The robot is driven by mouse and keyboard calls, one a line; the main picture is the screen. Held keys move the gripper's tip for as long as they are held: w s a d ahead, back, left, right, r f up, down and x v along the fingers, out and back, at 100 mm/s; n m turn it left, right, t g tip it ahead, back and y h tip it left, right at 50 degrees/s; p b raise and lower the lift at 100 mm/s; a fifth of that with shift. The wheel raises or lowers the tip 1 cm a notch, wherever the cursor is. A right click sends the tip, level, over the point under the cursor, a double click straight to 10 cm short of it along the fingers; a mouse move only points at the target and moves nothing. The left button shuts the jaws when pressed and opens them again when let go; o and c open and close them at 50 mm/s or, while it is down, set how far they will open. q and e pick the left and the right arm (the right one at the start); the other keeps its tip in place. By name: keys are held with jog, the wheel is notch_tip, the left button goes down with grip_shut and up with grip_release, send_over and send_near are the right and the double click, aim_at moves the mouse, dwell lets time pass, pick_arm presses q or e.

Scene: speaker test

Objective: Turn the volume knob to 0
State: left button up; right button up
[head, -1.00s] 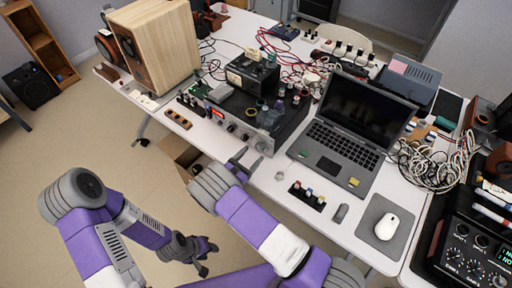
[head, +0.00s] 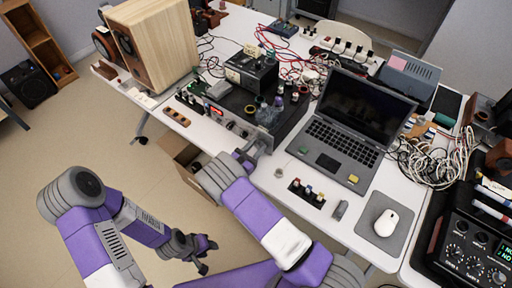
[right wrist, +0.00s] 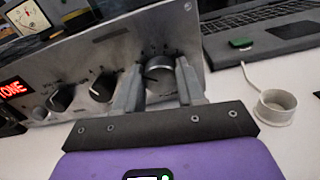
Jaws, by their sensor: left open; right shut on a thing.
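The amplifier (head: 240,128) stands on the white table with its silver front towards me. It also fills the left of the right wrist view (right wrist: 75,62). My right gripper (head: 250,156) is at the right end of that front. In the right wrist view its fingers (right wrist: 158,88) are shut on the sides of a large round knob (right wrist: 157,68), the rightmost one there. I cannot read its label or setting. A red display (right wrist: 14,88), cut off at the edge, seems to read "TONE". My left gripper (head: 207,257) is open and empty, low over the floor.
Smaller knobs (right wrist: 103,87) sit left of the held one. A laptop (head: 345,135) stands right of the amplifier, and a small white ring-shaped item (right wrist: 275,105) lies nearby. A wooden speaker (head: 160,45) stands at the left. Cables crowd the table's back and right.

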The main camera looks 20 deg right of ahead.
jog(key=shift+n, duration=0.3)
jog(key=n, duration=0.7)
jog(key=shift+w+a+n, duration=0.1)
jog(key=shift+n, duration=0.2)
jog(key=n+p, duration=0.1)
jog(key=n, duration=0.3)
jog(key=shift+f, duration=0.15)
jog(key=shift+f+n, duration=0.1)
jog(key=shift+n, duration=1.8)
jog(key=o, duration=1.1)
jog(key=shift+c, duration=0.2)
